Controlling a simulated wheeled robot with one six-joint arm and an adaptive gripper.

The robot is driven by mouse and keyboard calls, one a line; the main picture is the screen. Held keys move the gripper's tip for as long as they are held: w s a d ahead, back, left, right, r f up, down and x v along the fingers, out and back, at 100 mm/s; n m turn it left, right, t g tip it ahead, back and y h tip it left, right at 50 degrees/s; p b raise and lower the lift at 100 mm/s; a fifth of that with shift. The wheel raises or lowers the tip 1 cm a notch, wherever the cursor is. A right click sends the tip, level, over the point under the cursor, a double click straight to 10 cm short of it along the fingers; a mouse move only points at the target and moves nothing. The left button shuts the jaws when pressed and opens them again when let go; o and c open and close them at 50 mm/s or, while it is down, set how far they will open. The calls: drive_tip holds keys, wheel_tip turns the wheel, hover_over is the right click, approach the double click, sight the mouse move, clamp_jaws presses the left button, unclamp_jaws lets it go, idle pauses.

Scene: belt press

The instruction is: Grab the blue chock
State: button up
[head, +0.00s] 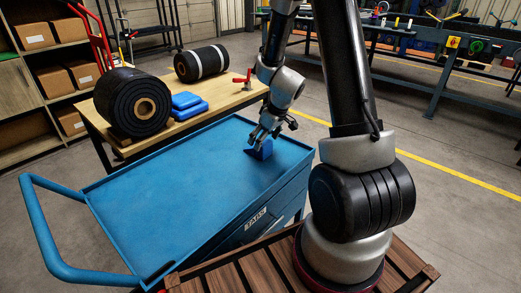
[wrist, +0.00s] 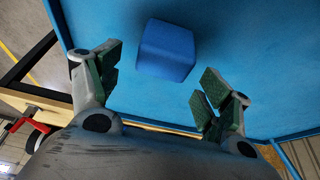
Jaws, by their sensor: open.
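The blue chock (head: 260,149) sits on the top of the blue cart (head: 180,190), near its far right edge. In the wrist view the chock (wrist: 166,50) lies ahead of and between my fingertips, with gaps to both sides. My gripper (head: 264,132) is just above the chock in the head view. In the wrist view my gripper (wrist: 157,82) is open, with its green-padded fingers spread apart. Nothing is between the pads. Whether a finger touches the chock cannot be told.
A wooden table (head: 232,97) behind the cart holds black belt rolls (head: 133,102), blue folded items (head: 187,105) and a red clamp (head: 243,79). The cart has a raised rim. Shelves with boxes stand at the left.

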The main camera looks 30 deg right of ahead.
drive_tip(key=x, duration=0.4)
drive_tip(key=shift+f, duration=0.45)
drive_tip(key=shift+c, duration=0.2)
drive_tip(key=c, duration=1.2)
wheel_tip(320, 180, up, 10)
drive_tip(key=shift+r, duration=0.1)
drive_tip(key=shift+c, duration=0.2)
